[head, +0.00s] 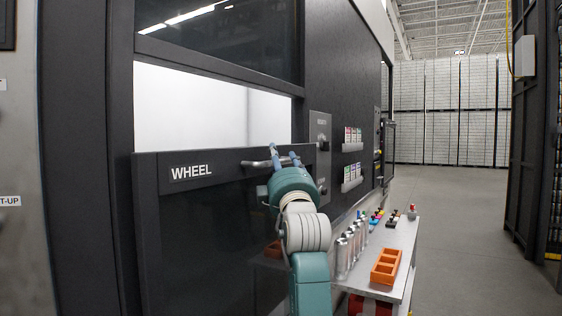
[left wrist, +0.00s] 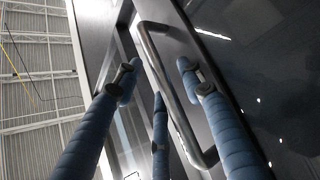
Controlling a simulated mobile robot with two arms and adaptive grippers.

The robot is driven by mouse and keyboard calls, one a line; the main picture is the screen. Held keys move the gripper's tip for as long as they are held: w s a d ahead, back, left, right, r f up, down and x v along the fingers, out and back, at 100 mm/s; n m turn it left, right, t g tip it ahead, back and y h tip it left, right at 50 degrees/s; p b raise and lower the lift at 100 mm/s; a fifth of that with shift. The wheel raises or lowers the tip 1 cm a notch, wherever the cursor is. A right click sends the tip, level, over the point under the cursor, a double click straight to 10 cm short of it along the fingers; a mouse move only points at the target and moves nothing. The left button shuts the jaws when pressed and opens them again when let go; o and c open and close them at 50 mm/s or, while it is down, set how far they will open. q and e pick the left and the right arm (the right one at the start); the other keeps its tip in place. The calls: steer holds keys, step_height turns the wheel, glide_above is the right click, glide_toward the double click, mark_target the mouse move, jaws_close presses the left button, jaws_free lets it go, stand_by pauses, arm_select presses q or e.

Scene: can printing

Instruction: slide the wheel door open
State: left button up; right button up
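The wheel door (head: 205,235) is a dark, glossy framed panel with a white WHEEL label (head: 192,171) near its top. Above its top edge a gap shows a bright white interior. A metal bar handle (head: 254,164) sits on the top rail, right of the label; it also shows in the left wrist view (left wrist: 172,95). My left gripper (head: 285,158) is at the handle's right part. In the left wrist view, its blue fingers (left wrist: 158,82) are apart, with the handle bar between them and gaps visible. Contact cannot be told. My right gripper is not in view.
A metal side table (head: 402,262) stands at right, close to my left arm, with an orange tray (head: 386,266), several silver cans (head: 350,248) and small coloured items. A control panel (head: 320,150) is right of the door. The grey floor (head: 465,230) at right is clear.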

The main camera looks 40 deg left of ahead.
arm_select(q)
steer(key=v, duration=1.2)
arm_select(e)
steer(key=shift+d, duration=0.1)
